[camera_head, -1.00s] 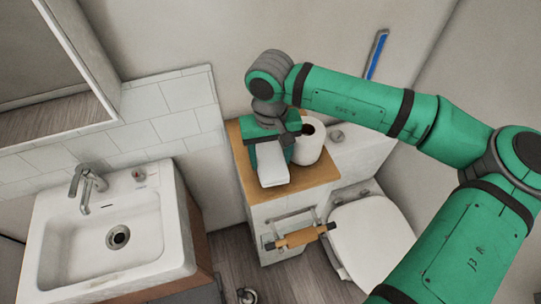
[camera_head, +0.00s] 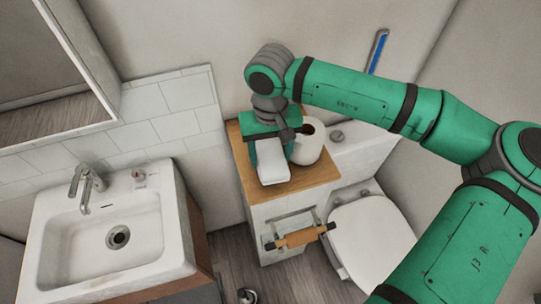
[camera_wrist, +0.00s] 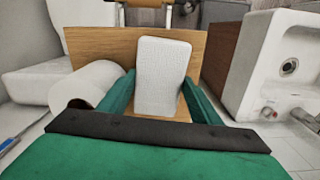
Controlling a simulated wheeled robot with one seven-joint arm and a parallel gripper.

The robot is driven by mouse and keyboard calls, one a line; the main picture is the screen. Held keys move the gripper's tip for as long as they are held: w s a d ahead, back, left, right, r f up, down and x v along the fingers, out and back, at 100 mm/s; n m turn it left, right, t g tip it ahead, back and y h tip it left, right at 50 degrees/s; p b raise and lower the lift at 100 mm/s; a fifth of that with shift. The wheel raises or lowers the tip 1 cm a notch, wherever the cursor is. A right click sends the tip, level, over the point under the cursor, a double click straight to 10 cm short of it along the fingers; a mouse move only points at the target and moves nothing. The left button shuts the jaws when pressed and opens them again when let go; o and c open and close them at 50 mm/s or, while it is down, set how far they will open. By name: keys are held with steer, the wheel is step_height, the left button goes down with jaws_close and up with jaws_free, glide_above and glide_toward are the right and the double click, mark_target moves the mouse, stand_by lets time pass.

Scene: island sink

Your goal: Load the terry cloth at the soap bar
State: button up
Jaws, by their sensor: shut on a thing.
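The white terry cloth (camera_head: 271,168) is a folded, textured block at the front left of the wooden cabinet top. My gripper (camera_head: 268,150) is over the cabinet and shut on the cloth. In the wrist view the cloth (camera_wrist: 163,75) lies between the two green fingers of my gripper (camera_wrist: 160,95). I cannot tell whether the cloth is clear of the wood. A small pale and reddish item, perhaps the soap bar (camera_head: 139,176), sits on the back rim of the sink by the tap. It is too small to identify surely.
A white paper roll (camera_head: 307,150) stands on the wooden top (camera_head: 318,175), close right of my gripper. The toilet (camera_head: 372,235) is to the right. A towel or paper holder (camera_head: 300,238) juts from the cabinet front. The white sink (camera_head: 60,237) with its tap (camera_head: 86,185) is left, across a floor gap.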

mark_target(271, 157)
steer(key=shift+r, duration=2.9)
